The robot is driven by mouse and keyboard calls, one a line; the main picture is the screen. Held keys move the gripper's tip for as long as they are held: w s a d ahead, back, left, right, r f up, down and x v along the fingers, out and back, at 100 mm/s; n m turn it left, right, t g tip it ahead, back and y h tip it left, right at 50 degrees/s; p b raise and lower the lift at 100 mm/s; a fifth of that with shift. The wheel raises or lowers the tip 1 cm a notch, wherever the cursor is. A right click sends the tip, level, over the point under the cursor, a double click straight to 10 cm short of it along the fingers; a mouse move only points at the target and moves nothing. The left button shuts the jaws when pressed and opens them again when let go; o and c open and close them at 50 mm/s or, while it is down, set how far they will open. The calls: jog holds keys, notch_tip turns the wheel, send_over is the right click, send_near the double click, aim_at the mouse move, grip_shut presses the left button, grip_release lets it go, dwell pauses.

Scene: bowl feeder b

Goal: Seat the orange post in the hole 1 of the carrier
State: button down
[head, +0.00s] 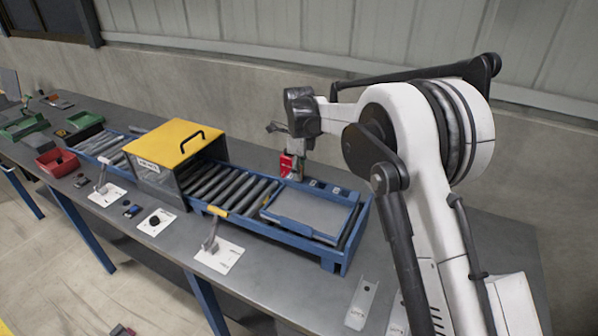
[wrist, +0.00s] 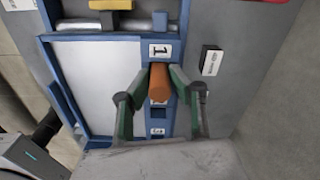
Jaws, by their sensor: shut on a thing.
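My gripper (wrist: 158,76) is shut on the orange post (wrist: 160,88) in the wrist view, with one green-and-grey finger on each side. The post's far end is over the blue strip of the carrier (wrist: 180,50), just below the label 1 (wrist: 160,50). The post covers the place of hole 1, so I cannot tell whether its end is in the hole or above it. A dark square hole (wrist: 158,112) shows nearer, with another label below it. In the head view my gripper (head: 292,172) is at the back edge of the blue carrier tray (head: 300,212); the post is not clear there.
The carrier sits on a roller conveyor (head: 235,187) on a grey bench. A yellow-topped box (head: 165,140) with a black handle spans the conveyor at left. A small black block with a white label (wrist: 211,60) is right of the carrier. Bench beyond that is clear.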

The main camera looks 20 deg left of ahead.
jog(key=c, duration=1.6)
grip_release()
jog(key=shift+o, duration=0.2)
notch_tip(320, 180, up, 12)
jog(key=shift+r+b, duration=0.15)
jog(key=shift+b, duration=0.3)
jog(key=shift+d, duration=0.1)
jog(key=s+d+r+n+t, duration=0.1)
jog(key=s+d+r+n, duration=0.25)
jog(key=d, duration=0.55)
jog(key=s+d+r+n+t+y, duration=0.15)
jog(key=s+d+r, duration=0.35)
jog(key=d, duration=0.5)
jog(key=s+d+r+n+t+h, duration=0.1)
jog(key=s+d+r+n, duration=0.25)
jog(key=d, duration=0.55)
jog(key=s+d+f+n+t, duration=0.2)
jog(key=s+d+f+n, duration=0.2)
jog(key=s+d, duration=0.4)
jog(key=s+d+f+n+t, duration=0.1)
jog(key=s+d+f+n, duration=0.4)
jog(key=s, duration=1.1)
jog(key=d, duration=0.3)
jog(key=shift+s+d+f+t, duration=0.2)
jog(key=shift+d+t, duration=0.15)
